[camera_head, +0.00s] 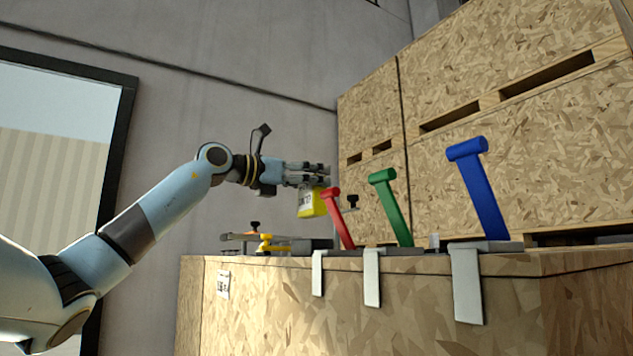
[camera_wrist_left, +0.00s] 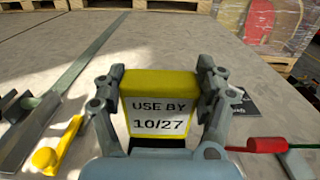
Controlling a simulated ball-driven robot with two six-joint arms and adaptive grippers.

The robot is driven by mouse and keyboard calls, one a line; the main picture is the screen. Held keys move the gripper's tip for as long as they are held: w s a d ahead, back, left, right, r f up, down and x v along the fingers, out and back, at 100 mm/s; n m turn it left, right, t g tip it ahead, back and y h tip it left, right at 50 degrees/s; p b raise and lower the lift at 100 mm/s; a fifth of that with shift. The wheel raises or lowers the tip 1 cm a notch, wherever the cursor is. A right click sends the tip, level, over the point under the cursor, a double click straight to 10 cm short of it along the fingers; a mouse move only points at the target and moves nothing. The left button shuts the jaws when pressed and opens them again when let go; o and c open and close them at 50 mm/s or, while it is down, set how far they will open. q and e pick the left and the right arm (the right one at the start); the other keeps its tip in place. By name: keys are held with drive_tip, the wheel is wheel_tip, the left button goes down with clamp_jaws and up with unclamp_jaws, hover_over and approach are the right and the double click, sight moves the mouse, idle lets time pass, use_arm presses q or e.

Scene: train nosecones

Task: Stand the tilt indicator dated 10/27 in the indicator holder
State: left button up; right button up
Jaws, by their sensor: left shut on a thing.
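The tilt indicator (camera_wrist_left: 158,112) is a yellow block with a white label reading "USE BY 10/27". My left gripper (camera_head: 322,176) is shut on it, one finger on each side, as the left wrist view shows. In the head view the yellow indicator (camera_head: 311,204) hangs under the fingers, above the crate top and left of the red handle. A dark flat piece with pale lettering (camera_wrist_left: 243,104) lies just right of the indicator in the left wrist view, partly hidden by a finger. I cannot tell whether it is the indicator holder. My right gripper is not in view.
Red (camera_head: 339,218), green (camera_head: 391,207) and blue (camera_head: 477,190) lever handles stand along the front edge of the wooden crate (camera_head: 420,290). A yellow-handled clamp (camera_head: 268,243) lies at its left. Stacked crates (camera_head: 520,90) rise behind. The far crate top is mostly clear.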

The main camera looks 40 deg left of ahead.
sight(305, 215)
use_arm(q)
drive_tip(key=shift+f+b, duration=0.9)
drive_tip(key=shift+f, duration=0.05)
wheel_tip(305, 215, down, 4)
drive_tip(key=b, duration=0.4)
drive_tip(key=shift+f, duration=0.25)
drive_tip(key=shift+f+b, duration=0.5)
drive_tip(key=shift+f, duration=0.15)
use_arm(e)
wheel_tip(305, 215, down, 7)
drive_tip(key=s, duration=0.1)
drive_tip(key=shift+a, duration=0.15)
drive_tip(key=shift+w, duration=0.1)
use_arm(q)
drive_tip(key=o, duration=1.2)
drive_tip(key=shift+o, duration=0.2)
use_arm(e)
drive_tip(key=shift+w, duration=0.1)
